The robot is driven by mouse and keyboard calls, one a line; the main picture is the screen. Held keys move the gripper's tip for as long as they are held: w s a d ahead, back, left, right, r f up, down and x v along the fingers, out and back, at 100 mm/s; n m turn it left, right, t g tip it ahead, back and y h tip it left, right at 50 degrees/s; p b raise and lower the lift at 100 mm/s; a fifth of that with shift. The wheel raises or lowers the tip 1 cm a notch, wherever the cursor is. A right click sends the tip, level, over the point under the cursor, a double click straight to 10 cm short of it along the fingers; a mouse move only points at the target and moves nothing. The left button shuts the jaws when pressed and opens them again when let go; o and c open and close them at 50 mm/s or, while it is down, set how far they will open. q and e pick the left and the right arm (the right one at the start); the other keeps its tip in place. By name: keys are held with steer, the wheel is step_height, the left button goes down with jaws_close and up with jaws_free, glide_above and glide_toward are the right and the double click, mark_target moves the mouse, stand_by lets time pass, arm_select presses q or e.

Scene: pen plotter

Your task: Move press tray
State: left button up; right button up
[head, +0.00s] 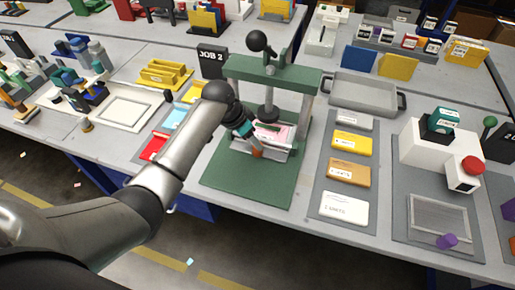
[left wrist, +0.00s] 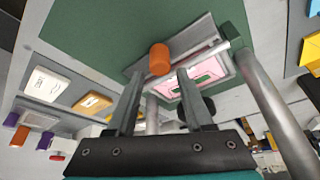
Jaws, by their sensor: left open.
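The green press (head: 275,75) stands mid-table on a green base plate (head: 240,180), with a black ball lever on top. Its grey press tray (head: 282,152) sits between the posts and holds a pink piece with a green mark (head: 273,132). An orange knob (head: 257,153) is at the tray's front. In the left wrist view the knob (left wrist: 160,58) appears just beyond my fingertips, roughly between them. My left gripper (left wrist: 160,78) is open and empty, pointing at the knob. In the head view it partly hides the tray's left side. My right gripper does not show.
Right of the press, a grey mat carries several coloured blocks (head: 350,142) and a white card (head: 344,207). Left are red, blue and yellow cards (head: 153,147). An empty grey tray (head: 365,95) is behind right. The front of the base plate is clear.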

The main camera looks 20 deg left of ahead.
arm_select(q)
steer(key=b+x, duration=0.1)
steer(key=x, duration=0.4)
steer(key=shift+w+d+f+b, duration=0.1)
steer(key=shift+w+f+b, duration=0.05)
steer(key=shift+f+b, duration=0.2)
steer(key=shift+c, duration=0.4)
jaws_close()
stand_by(0.8)
